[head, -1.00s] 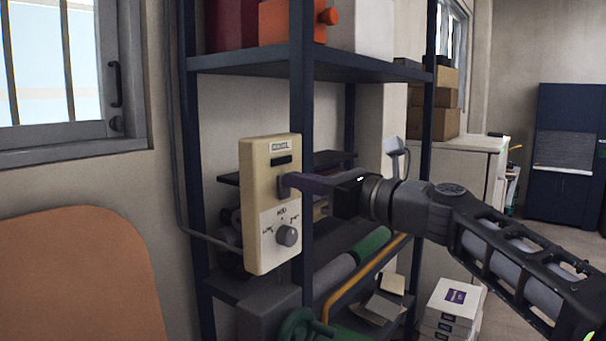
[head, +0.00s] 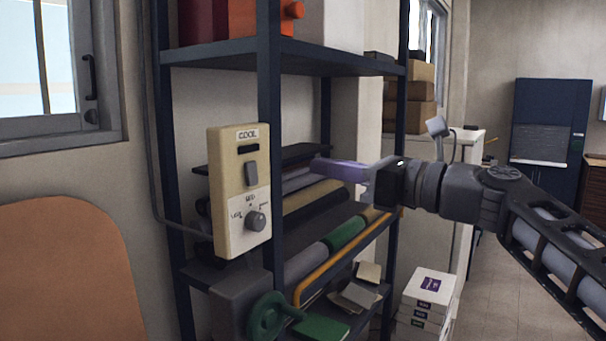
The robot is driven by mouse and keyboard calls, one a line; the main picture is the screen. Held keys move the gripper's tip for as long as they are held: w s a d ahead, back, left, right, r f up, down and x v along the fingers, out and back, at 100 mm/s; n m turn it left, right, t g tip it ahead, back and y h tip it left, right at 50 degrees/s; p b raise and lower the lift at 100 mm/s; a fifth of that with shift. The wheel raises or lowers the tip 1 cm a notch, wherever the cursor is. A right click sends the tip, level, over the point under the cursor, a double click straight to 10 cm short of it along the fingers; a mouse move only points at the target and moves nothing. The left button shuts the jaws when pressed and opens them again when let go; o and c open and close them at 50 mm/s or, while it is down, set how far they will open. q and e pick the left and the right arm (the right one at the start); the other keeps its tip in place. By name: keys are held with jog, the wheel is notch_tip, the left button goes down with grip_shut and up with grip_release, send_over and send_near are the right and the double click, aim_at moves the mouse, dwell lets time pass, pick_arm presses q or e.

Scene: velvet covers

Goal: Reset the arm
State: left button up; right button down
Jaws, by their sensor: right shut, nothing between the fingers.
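My right gripper (head: 318,164) comes in from the right, its purple fingers shut and empty. It points left toward a cream control panel (head: 226,215) and stands apart from it, to its right. The panel is fixed at the front left of a dark blue shelf rack. It has a "COOL" label, a dark slot, a grey switch (head: 251,174) and a round grey knob (head: 256,219). My left gripper is not in view.
The blue rack post (head: 269,100) stands between the panel and my gripper. Rolled fabrics (head: 325,200) lie on the shelf behind the gripper. White boxes (head: 427,288) stand on the floor at lower right. An orange rounded panel (head: 65,265) is at left.

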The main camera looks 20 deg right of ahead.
jog(key=shift+s+d, duration=0.4)
jog(key=shift+s, duration=0.05)
jog(key=shift+s+r, duration=0.1)
